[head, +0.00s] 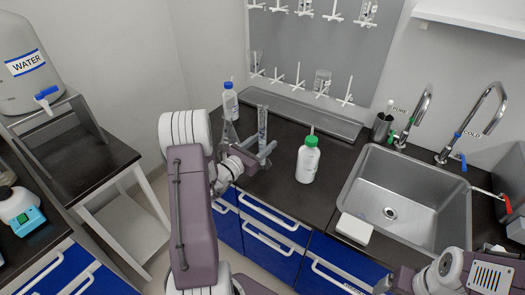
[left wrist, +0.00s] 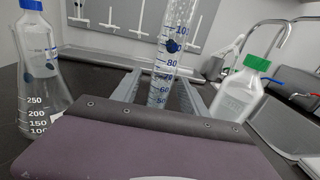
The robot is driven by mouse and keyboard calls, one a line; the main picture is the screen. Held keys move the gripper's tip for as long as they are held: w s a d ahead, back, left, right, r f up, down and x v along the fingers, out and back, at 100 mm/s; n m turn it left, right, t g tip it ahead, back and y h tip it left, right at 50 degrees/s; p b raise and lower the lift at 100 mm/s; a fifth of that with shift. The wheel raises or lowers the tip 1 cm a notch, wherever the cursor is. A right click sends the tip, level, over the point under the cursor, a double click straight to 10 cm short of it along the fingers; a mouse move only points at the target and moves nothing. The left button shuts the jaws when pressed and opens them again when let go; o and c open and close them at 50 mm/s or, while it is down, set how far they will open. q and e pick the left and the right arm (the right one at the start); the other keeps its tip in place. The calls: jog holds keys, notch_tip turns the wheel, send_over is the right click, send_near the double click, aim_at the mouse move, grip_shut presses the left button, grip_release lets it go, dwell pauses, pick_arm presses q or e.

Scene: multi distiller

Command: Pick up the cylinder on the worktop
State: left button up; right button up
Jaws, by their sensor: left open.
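The cylinder (head: 262,125) is a clear, upright graduated measuring cylinder on the dark worktop (head: 285,205). My left gripper (head: 266,152) is open, with its fingers low at the cylinder. In the left wrist view the cylinder (left wrist: 166,62), with blue scale marks, stands between the two open fingers (left wrist: 160,92). Its base is hidden behind my gripper body. I cannot tell whether either finger touches it. Part of my right arm shows at the bottom right of the head view, but its gripper is not clearly visible.
A blue-capped flask (left wrist: 38,80) stands close left of my left gripper. A green-capped white bottle (head: 308,160) stands to the right, beside the sink (head: 405,190). A drying rack (head: 330,50) hangs behind over a metal tray (head: 300,112). A white block (head: 354,229) lies near the front edge.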

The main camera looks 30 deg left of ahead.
aim_at(260, 121)
pick_arm(q)
grip_shut()
jog(key=shift+r, duration=0.1)
jog(key=shift+r+p, duration=0.75)
jog(key=shift+r, duration=4.2)
